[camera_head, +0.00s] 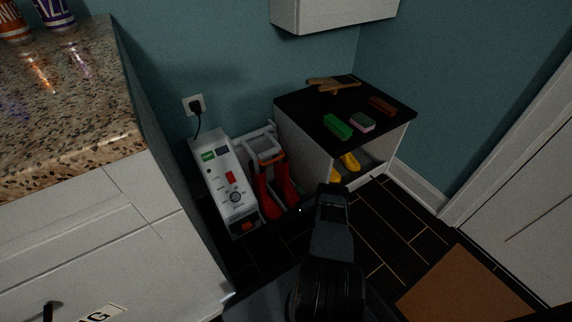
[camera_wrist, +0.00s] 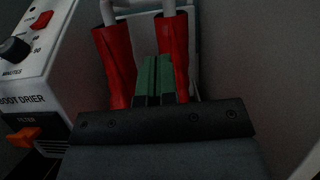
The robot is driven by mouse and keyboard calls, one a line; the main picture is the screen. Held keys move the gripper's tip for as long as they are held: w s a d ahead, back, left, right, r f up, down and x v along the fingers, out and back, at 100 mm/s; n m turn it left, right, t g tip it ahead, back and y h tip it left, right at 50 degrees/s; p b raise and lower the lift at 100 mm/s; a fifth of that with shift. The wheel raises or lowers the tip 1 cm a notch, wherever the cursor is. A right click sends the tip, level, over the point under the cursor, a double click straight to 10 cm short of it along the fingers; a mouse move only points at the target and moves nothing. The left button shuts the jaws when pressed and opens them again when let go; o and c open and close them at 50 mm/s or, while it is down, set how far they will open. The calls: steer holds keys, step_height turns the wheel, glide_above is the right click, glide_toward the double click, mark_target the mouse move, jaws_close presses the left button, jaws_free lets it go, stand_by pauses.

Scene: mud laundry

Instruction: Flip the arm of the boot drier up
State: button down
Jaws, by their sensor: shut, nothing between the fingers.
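The boot drier (camera_head: 226,185) is a white box with a red switch and a dial, standing on the floor against the wall. It also shows at the left of the wrist view (camera_wrist: 32,85), with "BOOT DRIER" lettering. White tubes (camera_wrist: 168,8) run down into the tops of two red boots (camera_head: 267,190), seen in the wrist view as a left boot (camera_wrist: 115,65) and a right boot (camera_wrist: 178,50). A pale frame (camera_head: 262,145) stands behind the boots. My gripper (camera_head: 333,188) is right of the boots; its green fingers (camera_wrist: 155,62) are shut and empty, appearing in front of the boots.
A black-topped bench (camera_head: 310,110) with brushes and a green block stands at the right, yellow boots (camera_head: 346,165) beneath it. A granite counter (camera_head: 60,110) over white drawers is at the left. A plug (camera_head: 195,105) is on the wall.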

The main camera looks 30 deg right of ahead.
steer(key=s+r+b+x, duration=0.1)
steer(key=r+b+x, duration=0.1)
steer(key=x, duration=1.1)
steer(key=shift+r+b, duration=0.2)
steer(key=shift+b, duration=0.25)
steer(key=shift+s, duration=0.1)
